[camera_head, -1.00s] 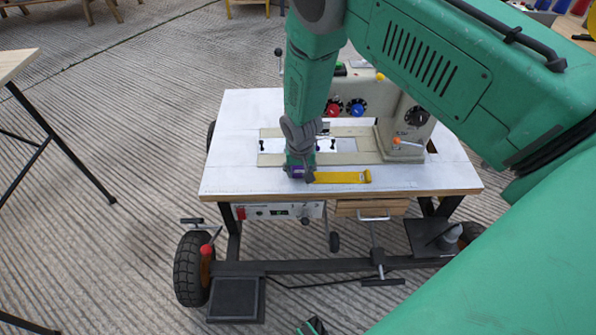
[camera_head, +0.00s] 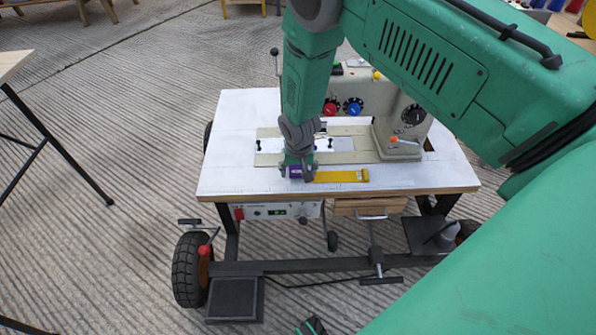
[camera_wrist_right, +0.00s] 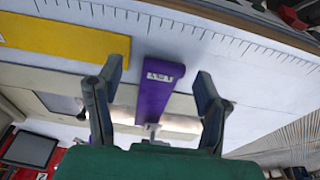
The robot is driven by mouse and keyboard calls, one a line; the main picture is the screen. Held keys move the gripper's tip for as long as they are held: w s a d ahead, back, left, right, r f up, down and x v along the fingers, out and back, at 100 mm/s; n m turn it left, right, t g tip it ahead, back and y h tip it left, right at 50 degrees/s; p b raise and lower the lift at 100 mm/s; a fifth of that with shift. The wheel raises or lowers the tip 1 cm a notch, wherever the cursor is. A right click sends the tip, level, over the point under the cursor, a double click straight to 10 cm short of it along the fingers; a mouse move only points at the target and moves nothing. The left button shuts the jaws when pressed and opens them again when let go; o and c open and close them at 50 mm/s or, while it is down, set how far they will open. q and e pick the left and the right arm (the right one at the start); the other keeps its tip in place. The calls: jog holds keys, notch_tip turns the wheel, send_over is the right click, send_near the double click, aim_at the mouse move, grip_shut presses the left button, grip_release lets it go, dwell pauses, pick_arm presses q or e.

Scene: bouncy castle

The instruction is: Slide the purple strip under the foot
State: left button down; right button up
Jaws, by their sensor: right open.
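The purple strip (camera_head: 295,172) lies on the white sewing table (camera_head: 232,180) near its front edge. In the right wrist view the purple strip (camera_wrist_right: 158,90) runs between the two fingers of my right gripper (camera_wrist_right: 160,78), which is open, with a gap on both sides. In the head view my right gripper (camera_head: 299,170) is down over the strip and partly hides it. The sewing machine (camera_head: 410,120) stands behind. My arm covers the area around its foot, so I cannot make out the foot. A green and black part at the bottom edge may be my left gripper (camera_head: 312,326).
A yellow strip (camera_head: 342,176) lies just right of the purple one. A ruler scale runs along the table's front edge. The table's left part is clear. Another table (camera_head: 14,62) stands far left.

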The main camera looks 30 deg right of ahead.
notch_tip(320, 180, up, 11)
jog(key=s+a, duration=0.1)
jog(key=shift+s, duration=0.4)
jog(key=shift+r, duration=0.1)
jog(key=s+a+n+p, duration=0.1)
jog(key=s+n+p, duration=0.1)
jog(key=s, duration=0.8)
jog(key=s+a+n+p, duration=0.2)
jog(key=s+p, duration=0.3)
jog(key=s, duration=0.5)
jog(key=s+a+r+n+g+y+p, duration=0.1)
jog(key=s+p, duration=0.3)
jog(key=s, duration=0.6)
jog(key=shift+s+a+n, duration=0.3)
jog(key=shift+n, duration=0.6)
jog(key=shift+w, duration=0.15)
